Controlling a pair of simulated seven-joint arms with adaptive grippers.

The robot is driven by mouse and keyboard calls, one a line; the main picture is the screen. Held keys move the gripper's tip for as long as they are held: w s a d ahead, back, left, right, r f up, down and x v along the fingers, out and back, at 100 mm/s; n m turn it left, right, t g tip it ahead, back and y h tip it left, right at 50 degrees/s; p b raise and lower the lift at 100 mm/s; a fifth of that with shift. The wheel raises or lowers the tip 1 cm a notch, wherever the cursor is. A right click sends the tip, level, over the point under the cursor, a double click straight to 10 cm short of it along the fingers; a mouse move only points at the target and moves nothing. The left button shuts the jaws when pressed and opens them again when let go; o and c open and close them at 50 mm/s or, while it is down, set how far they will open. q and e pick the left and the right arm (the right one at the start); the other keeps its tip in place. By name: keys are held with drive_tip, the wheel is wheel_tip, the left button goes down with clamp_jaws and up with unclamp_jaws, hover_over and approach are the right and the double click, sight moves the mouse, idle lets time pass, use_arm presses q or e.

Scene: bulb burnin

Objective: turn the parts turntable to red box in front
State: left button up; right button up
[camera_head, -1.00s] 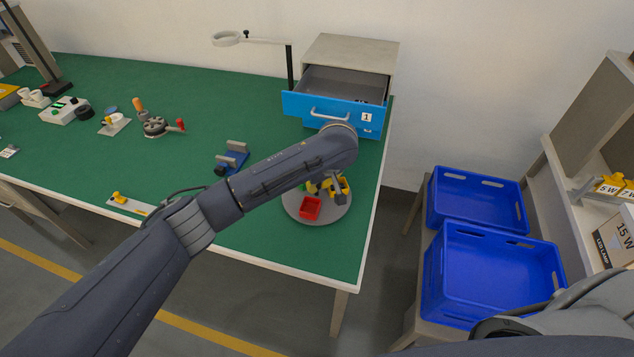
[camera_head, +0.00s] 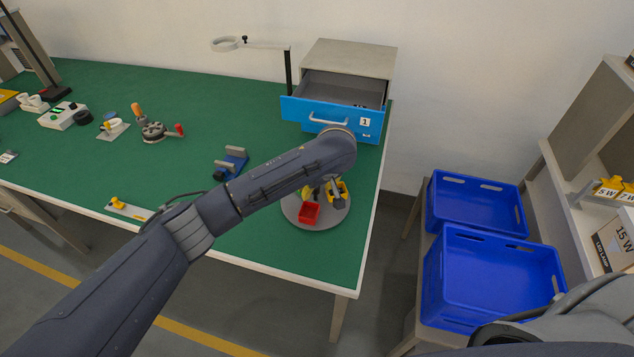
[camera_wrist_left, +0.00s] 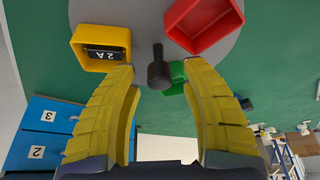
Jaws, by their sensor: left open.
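The parts turntable (camera_head: 330,218) is a round grey disc near the right front corner of the green bench. A red box (camera_head: 309,214) sits on its front-left part. A yellow box (camera_head: 344,191) is behind it to the right, partly hidden. In the left wrist view the red box (camera_wrist_left: 203,24), the yellow box (camera_wrist_left: 100,44) marked "2 A", a green box (camera_wrist_left: 175,82) and a dark upright handle (camera_wrist_left: 158,70) show. My left gripper (camera_wrist_left: 160,82) is open, its yellow fingers apart on either side of the handle in that view. Contact is unclear. My right gripper is out of view.
A blue-fronted drawer (camera_head: 330,118) stands open behind the turntable. A blue fixture (camera_head: 232,162) lies to its left, with several small items farther left. Two blue crates (camera_head: 490,285) stand right of the bench, beyond a gap.

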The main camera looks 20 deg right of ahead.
use_arm(q)
drive_tip(key=v, duration=1.2)
drive_tip(key=shift+w+f, duration=0.1)
